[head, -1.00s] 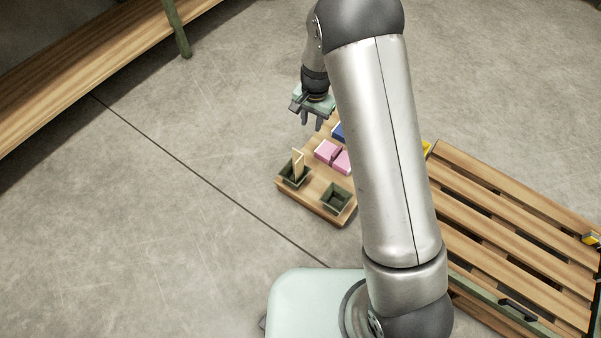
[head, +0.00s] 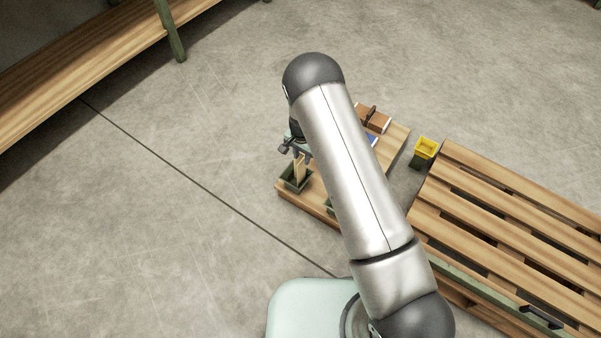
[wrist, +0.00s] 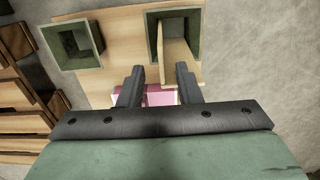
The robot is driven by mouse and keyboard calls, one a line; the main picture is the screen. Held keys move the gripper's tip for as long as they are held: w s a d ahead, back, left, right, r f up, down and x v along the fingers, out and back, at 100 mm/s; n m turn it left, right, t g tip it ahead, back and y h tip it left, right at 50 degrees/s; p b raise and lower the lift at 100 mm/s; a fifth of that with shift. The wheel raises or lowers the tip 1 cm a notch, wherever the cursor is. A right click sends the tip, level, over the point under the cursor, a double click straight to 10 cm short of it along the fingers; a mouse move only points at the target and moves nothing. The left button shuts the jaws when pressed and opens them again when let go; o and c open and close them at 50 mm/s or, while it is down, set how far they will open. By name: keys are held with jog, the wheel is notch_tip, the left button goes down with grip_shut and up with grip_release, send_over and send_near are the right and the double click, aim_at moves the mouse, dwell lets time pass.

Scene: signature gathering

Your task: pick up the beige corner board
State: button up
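The beige corner board (head: 299,168) stands upright in a dark green square holder (head: 288,182) at the near left corner of a wooden base. My gripper (head: 296,147) is just above the board in the head view, partly hidden by my arm.
A second green holder (wrist: 72,46) is left of the first in the wrist view. Pink boxes (wrist: 160,95) lie under my fingers. In the head view a brown strapped box (head: 374,118), a yellow-topped bin (head: 426,149) and a slatted pallet (head: 500,215) are at right.

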aim_at(302, 160)
notch_tip(302, 160, down, 5)
jog(key=shift+w+f+b, duration=0.1)
jog(key=shift+f+b, duration=0.1)
jog(key=shift+b, duration=0.95)
grip_shut()
